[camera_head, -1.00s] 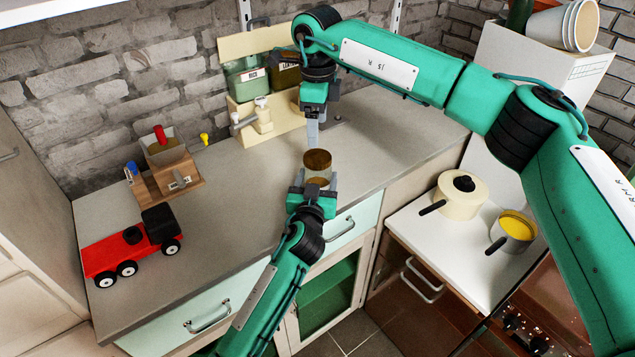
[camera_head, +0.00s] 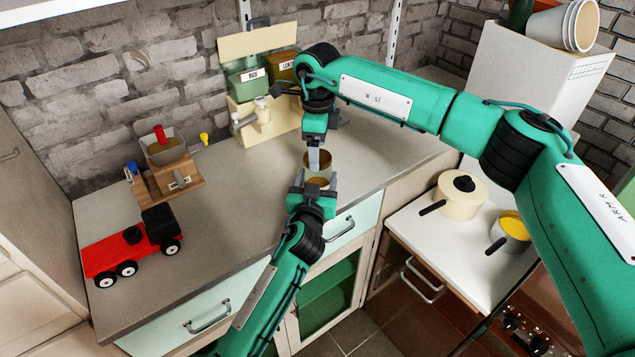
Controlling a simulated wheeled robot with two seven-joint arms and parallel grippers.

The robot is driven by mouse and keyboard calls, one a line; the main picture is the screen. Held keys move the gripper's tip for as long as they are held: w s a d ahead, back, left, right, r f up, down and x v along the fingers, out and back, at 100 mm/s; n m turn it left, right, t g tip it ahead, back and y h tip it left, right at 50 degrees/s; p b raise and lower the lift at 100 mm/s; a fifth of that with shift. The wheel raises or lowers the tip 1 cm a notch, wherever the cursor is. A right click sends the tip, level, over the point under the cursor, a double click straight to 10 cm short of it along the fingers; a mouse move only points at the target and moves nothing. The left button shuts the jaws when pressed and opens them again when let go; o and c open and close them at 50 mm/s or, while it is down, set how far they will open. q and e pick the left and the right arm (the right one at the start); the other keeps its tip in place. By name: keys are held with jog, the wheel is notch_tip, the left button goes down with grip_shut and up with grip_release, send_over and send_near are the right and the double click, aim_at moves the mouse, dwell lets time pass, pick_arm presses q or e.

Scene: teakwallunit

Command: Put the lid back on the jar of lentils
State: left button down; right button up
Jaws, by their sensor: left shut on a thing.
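A small clear jar (camera_head: 319,181) with brown at its top is upright at the counter's front edge. My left gripper (camera_head: 315,186) is shut on it from the front. My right gripper (camera_head: 314,160) points down from above, its grey fingers overlapping the jar's top. I cannot tell whether they touch it, are open, or hold anything. I cannot make out a separate lid; the brown top may be a lid or the jar's contents. A brown container with a label that seems to begin "LENT" (camera_head: 284,67) stands on the rack at the back, partly behind my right arm.
A green container labelled "RICE" (camera_head: 247,81) stands on the rack. A wooden grinder (camera_head: 165,172) and a red toy truck (camera_head: 131,248) are on the counter's left. A cream pot (camera_head: 461,197) and a yellow-filled pan (camera_head: 512,230) are at the right. The counter's middle left is clear.

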jog(key=shift+f, duration=0.65)
jog(key=c, duration=1)
jog(key=shift+c, duration=0.2)
jog(key=o, duration=1.1)
jog(key=shift+o, duration=0.2)
notch_tip(320, 180, up, 12)
